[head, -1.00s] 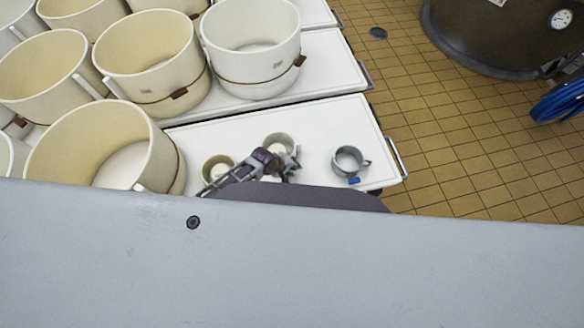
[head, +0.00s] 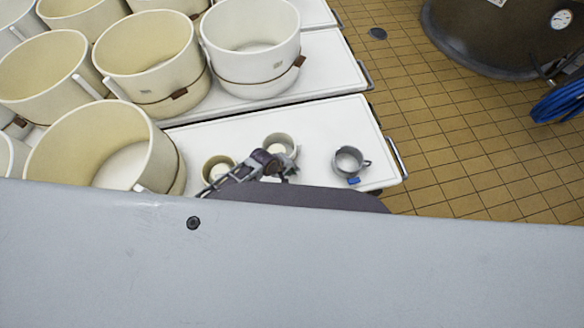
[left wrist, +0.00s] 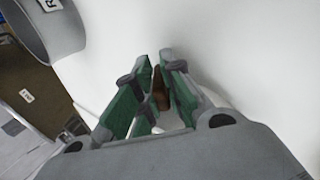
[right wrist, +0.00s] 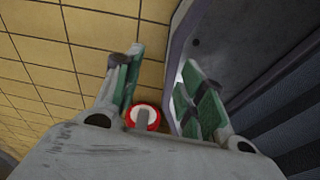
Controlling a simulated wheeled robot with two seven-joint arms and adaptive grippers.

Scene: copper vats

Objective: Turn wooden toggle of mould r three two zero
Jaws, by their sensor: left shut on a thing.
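My left gripper (left wrist: 160,85) is shut on a small brown wooden toggle (left wrist: 161,92), which shows between its green-faced fingers against a white surface. In the head view my left gripper (head: 282,168) is at the near side of a small cream mould (head: 280,139) on the white table, partly covering it. I cannot read a number on that mould. My right gripper (right wrist: 163,68) is open and empty, with tiled floor and a dark grey panel around it; it is outside the head view.
Another small cream mould (head: 218,165) stands left of the gripper. A grey metal jug (head: 349,160) with a blue tag stands to its right on the white table (head: 330,118). Large cream moulds (head: 103,150) crowd the left.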

